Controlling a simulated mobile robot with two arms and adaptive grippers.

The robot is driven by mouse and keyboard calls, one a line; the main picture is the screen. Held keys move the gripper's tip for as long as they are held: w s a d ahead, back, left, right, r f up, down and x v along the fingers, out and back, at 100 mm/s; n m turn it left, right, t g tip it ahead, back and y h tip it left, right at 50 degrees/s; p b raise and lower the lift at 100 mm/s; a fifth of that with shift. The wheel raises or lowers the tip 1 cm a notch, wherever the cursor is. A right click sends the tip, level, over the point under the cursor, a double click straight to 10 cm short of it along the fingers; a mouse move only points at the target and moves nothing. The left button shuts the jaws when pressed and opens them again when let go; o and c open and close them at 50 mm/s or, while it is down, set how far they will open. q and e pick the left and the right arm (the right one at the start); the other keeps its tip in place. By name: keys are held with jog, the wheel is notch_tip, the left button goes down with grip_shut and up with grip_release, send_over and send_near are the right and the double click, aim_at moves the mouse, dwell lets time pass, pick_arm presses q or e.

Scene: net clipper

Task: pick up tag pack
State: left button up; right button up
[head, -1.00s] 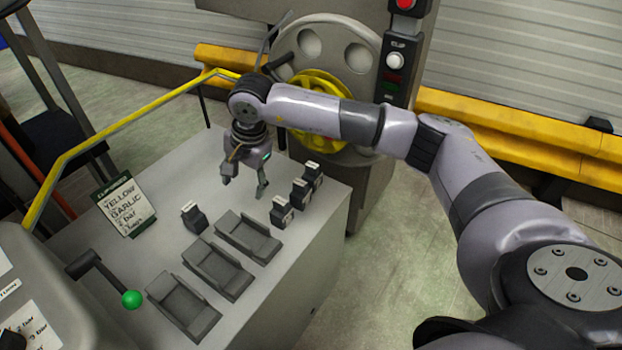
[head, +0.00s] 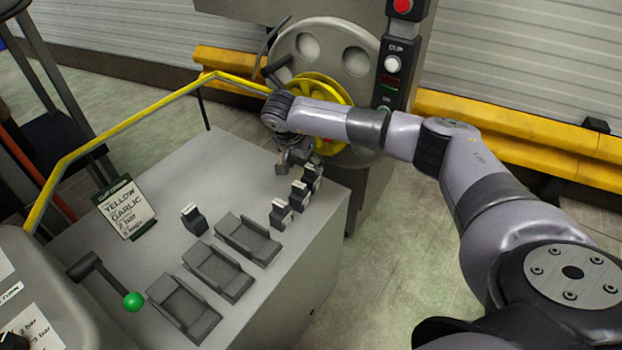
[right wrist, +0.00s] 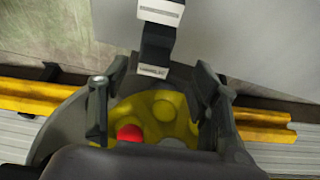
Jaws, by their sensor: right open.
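The tag packs are small black blocks with white labels on the grey cabinet top. Three stand in a row near its right edge: a near one (head: 281,213), a middle one (head: 299,195) and a far one (head: 312,176). Another pack (head: 193,218) stands apart to the left. My right gripper (head: 299,165) is open at the far end of the row, close to the far pack. In the right wrist view, a black pack shape with pale labels (right wrist: 157,42) lies ahead of and between the spread fingers; contact cannot be told. My left gripper is not in view.
Three dark empty holders (head: 217,269) sit on the cabinet in front of the packs. A sign card (head: 124,208) and a green-knobbed lever (head: 133,302) are at left. A yellow wheel machine (head: 322,92) stands behind the gripper.

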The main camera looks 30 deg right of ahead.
aim_at(309, 168)
jog(key=x, duration=0.4)
jog(key=shift+s+d+f+p, duration=0.25)
jog(key=shift+s+f+p, duration=0.1)
jog(key=shift+f, duration=0.05)
jog(key=shift+w+d+f, duration=0.15)
jog(key=shift+f, duration=0.2)
jog(key=c, duration=1.2)
jog(key=shift+r, duration=0.1)
jog(key=shift+c, duration=0.3)
jog(key=shift+r, duration=0.1)
